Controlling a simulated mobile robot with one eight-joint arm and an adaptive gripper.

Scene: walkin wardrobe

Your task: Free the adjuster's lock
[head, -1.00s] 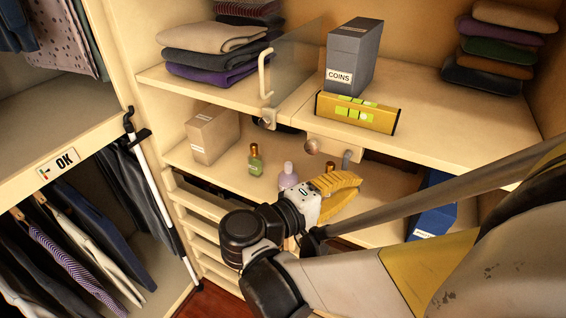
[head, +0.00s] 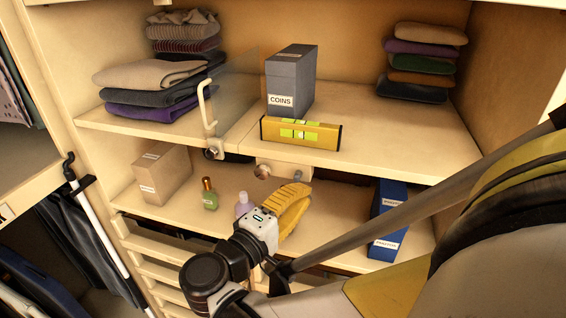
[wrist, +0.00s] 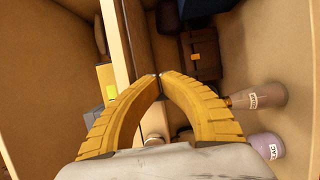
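A pale wooden block (head: 284,170) sits under the front edge of the upper shelf, with a round metal knob (head: 262,172) on its front. A small grey metal lever (head: 297,175) hangs at the block's right end. I cannot tell for certain which part is the lock. My gripper (head: 303,190) has yellow ribbed fingers and is just below and in front of the lever. In the wrist view its fingertips (wrist: 159,75) meet or nearly meet, with nothing seen between them. Contact with the lever cannot be told.
A yellow level (head: 300,133) and a grey COINS box (head: 290,85) stand on the upper shelf. Green (head: 209,195) and lilac (head: 244,204) bottles, a cardboard box (head: 162,174) and a blue box (head: 388,215) stand below.

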